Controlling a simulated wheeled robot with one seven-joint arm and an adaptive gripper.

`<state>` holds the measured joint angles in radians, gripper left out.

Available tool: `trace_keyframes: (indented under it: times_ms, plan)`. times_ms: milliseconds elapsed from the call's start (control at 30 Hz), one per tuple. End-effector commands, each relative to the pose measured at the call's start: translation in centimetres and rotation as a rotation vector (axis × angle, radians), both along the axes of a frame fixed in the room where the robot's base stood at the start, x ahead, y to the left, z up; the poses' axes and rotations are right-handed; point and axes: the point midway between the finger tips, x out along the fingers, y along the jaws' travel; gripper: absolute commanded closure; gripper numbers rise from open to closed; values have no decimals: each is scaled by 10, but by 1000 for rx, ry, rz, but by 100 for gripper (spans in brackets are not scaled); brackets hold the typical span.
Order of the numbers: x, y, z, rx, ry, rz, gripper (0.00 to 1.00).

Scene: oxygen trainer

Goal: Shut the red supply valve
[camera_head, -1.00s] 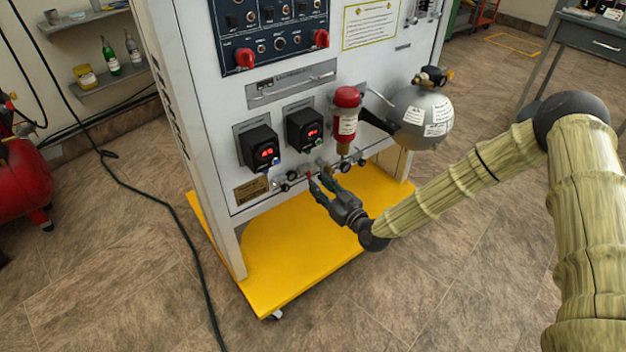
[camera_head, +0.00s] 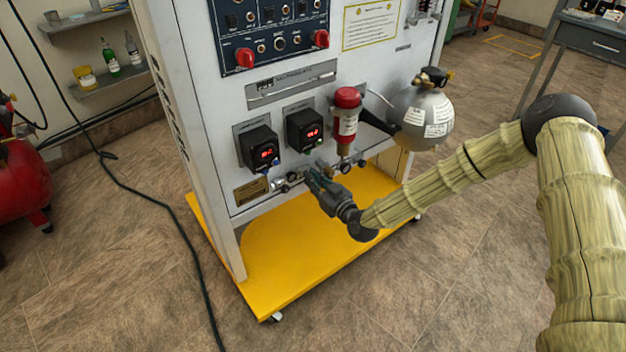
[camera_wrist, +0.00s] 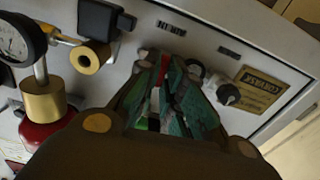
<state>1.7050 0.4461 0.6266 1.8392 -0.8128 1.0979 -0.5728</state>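The red supply valve shows only as a thin red strip (camera_wrist: 163,68) between my fingers in the wrist view; my gripper hides the rest. In the head view my gripper (camera_head: 316,178) is at the row of small fittings low on the white panel, and it covers the valve there. In the wrist view my gripper (camera_wrist: 166,75) has its teal fingers on either side of the red strip. I cannot tell whether they press on it.
A black knob (camera_wrist: 229,94) and a brass label plate (camera_wrist: 261,88) lie to the right in the wrist view. A gauge (camera_wrist: 16,40) and brass fitting (camera_wrist: 92,56) are at left. A red cylinder (camera_head: 346,122) and grey tank (camera_head: 424,118) hang above. The yellow base (camera_head: 290,250) sticks out below.

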Motion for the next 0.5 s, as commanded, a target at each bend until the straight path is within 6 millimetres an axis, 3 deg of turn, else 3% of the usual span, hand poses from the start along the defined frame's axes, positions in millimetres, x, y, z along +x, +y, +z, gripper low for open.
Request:
trace_keyframes:
  times_ms: [500]
  plan:
    - [0,-1,-1,57,42,-2,100]
